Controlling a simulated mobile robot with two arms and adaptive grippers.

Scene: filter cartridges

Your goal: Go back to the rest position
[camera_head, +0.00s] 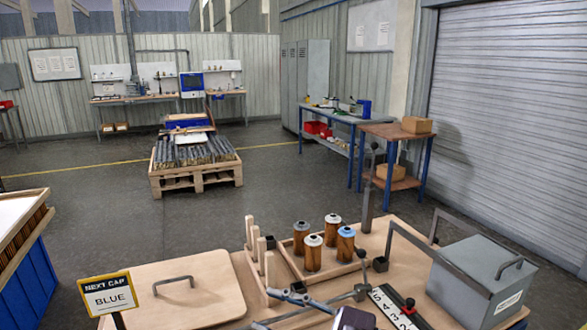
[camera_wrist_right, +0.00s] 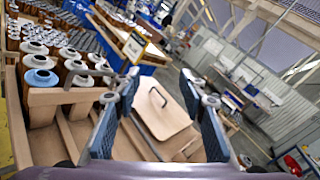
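My right gripper (camera_head: 262,309) reaches in from the bottom of the head view, low over the front of the wooden bench, with its fingers pointing left. In the right wrist view its two fingers (camera_wrist_right: 160,74) are spread apart with nothing between them. Amber filter cartridges stand upright in a wooden tray (camera_head: 290,262) behind it; one has a blue cap (camera_head: 346,245), the others white or grey caps (camera_head: 313,254). The gripper is apart from them. The blue-capped cartridge also shows in the right wrist view (camera_wrist_right: 41,78). My left gripper is not in view.
A wooden panel with a handle (camera_head: 180,292) lies left of the gripper. A sign (camera_head: 108,296) reads NEXT CAP BLUE. Upright wooden pegs (camera_head: 257,248) stand beside the tray. A grey box (camera_head: 483,280) and numbered strip (camera_head: 390,308) are at the right. Open floor lies behind the bench.

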